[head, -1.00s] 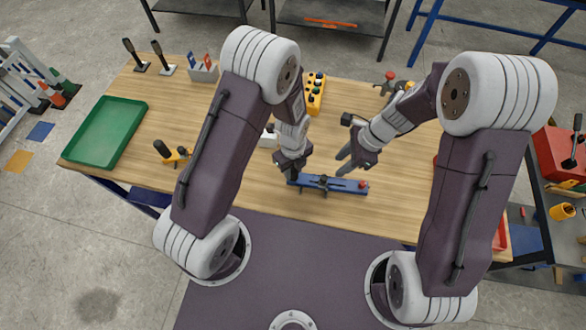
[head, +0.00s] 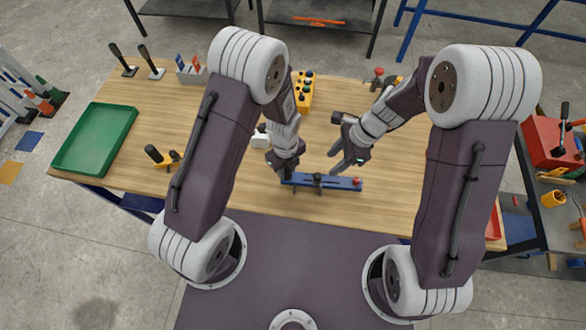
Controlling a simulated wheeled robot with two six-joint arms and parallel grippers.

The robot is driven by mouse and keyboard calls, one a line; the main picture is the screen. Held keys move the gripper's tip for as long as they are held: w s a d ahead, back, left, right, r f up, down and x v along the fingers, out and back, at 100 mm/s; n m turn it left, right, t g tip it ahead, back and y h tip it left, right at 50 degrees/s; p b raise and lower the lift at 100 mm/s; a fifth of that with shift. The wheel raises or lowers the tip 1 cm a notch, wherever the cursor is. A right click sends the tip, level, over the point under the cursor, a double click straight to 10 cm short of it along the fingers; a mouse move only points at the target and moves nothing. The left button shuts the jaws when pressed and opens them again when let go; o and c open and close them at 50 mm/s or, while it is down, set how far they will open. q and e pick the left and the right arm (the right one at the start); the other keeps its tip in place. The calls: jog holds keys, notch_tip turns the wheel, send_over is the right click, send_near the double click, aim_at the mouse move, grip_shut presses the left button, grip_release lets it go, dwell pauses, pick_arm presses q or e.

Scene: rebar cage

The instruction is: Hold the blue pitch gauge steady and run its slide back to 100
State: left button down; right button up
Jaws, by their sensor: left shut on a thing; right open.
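The blue pitch gauge (head: 338,184) lies on the wooden table near its front edge, as a long flat blue bar. A dark slide (head: 318,181) sits near the middle of the bar, and a red knob (head: 357,181) is at its right end. My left gripper (head: 284,174) is shut on the left end of the gauge. My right gripper (head: 344,165) is open and empty, just above and behind the right half of the bar, apart from the slide. The scale marks are too small to read.
A green tray (head: 62,160) lies at the table's left. A yellow button box (head: 305,92) stands behind my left gripper, with a small white block (head: 260,140) nearer. A black-handled yellow tool (head: 155,155) is left of my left arm. The wooden table (head: 250,195) is clear in front of the gauge.

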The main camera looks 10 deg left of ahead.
jog(key=s+a+n+g+y, duration=0.2)
jog(key=s+a+n+y, duration=0.1)
jog(key=s+a+n, duration=0.1)
jog(key=m+t+y, duration=0.5)
jog(key=m+y, duration=0.1)
jog(key=m, duration=0.3)
send_near(319, 175)
jog(key=x, duration=1)
jog(key=shift+a+f, duration=0.1)
jog(key=shift+a, duration=0.1)
grip_shut()
